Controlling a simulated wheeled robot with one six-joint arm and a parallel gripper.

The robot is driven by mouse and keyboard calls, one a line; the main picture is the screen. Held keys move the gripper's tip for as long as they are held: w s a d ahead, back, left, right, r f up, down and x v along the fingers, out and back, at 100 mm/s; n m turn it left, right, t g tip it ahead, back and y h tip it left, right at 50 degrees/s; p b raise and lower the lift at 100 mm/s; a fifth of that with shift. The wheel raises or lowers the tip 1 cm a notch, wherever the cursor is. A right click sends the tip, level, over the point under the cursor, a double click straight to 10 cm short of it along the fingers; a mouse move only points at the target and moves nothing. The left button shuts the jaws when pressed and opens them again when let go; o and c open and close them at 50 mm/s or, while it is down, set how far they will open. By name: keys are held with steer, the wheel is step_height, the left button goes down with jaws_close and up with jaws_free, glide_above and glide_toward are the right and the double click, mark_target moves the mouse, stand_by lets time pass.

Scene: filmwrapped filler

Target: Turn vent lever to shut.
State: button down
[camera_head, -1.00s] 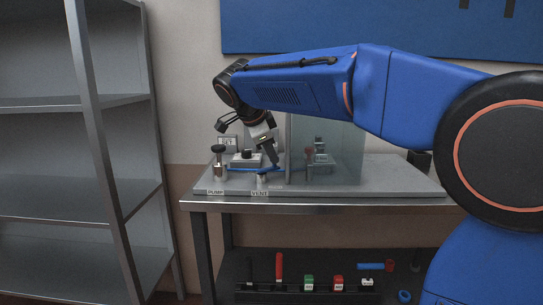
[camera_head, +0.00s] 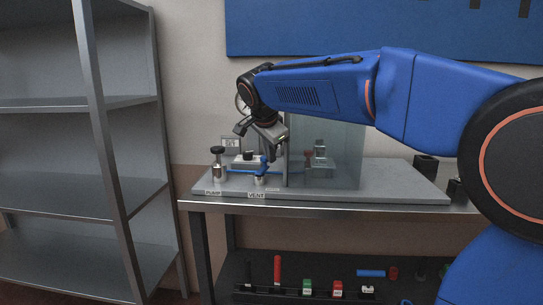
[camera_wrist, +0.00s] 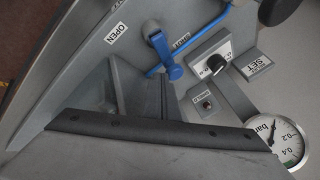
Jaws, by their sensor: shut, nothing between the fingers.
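The vent lever (camera_head: 264,166) is a blue handle on a small valve post behind the VENT label (camera_head: 257,195). In the wrist view the lever (camera_wrist: 173,68) runs down and right from its grey pivot. The SHUT label (camera_wrist: 181,42) is just right of it, and the OPEN label (camera_wrist: 116,33) is left of the pivot. I cannot tell whether it is fully at its stop. My gripper (camera_head: 280,152) is shut and empty, above and slightly right of the lever in the head view. It looks clear of the lever, though the exact gap is hard to judge.
A black-knobbed pump valve (camera_head: 218,162) stands left of the lever, joined by blue tubing. A clear panel (camera_head: 335,150) stands to the right. A dial box (camera_wrist: 214,64) and a gauge (camera_wrist: 277,138) show in the wrist view. An empty grey shelf (camera_head: 125,100) stands left.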

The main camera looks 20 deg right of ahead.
steer(key=shift+w, duration=0.45)
stand_by(0.3)
stand_by(0.3)
steer(key=v, duration=1.7)
steer(key=shift+r, duration=0.25)
steer(key=shift+s+a+f, duration=0.1)
steer(key=s+d+f+n+y, duration=0.1)
steer(key=s+d+f+n, duration=0.2)
steer(key=s+f, duration=0.6)
steer(key=s+d+f+n+g+y, duration=0.1)
steer(key=s+d+f+n, duration=0.3)
steer(key=s+f, duration=0.6)
steer(key=s+d+f+n, duration=0.4)
steer(key=s+f+n, duration=0.3)
steer(key=f, duration=1.1)
steer(key=s, duration=0.3)
steer(key=shift+s+f+g+y, duration=0.2)
steer(key=shift+f+g+y, duration=0.1)
steer(key=shift+y, duration=0.1)
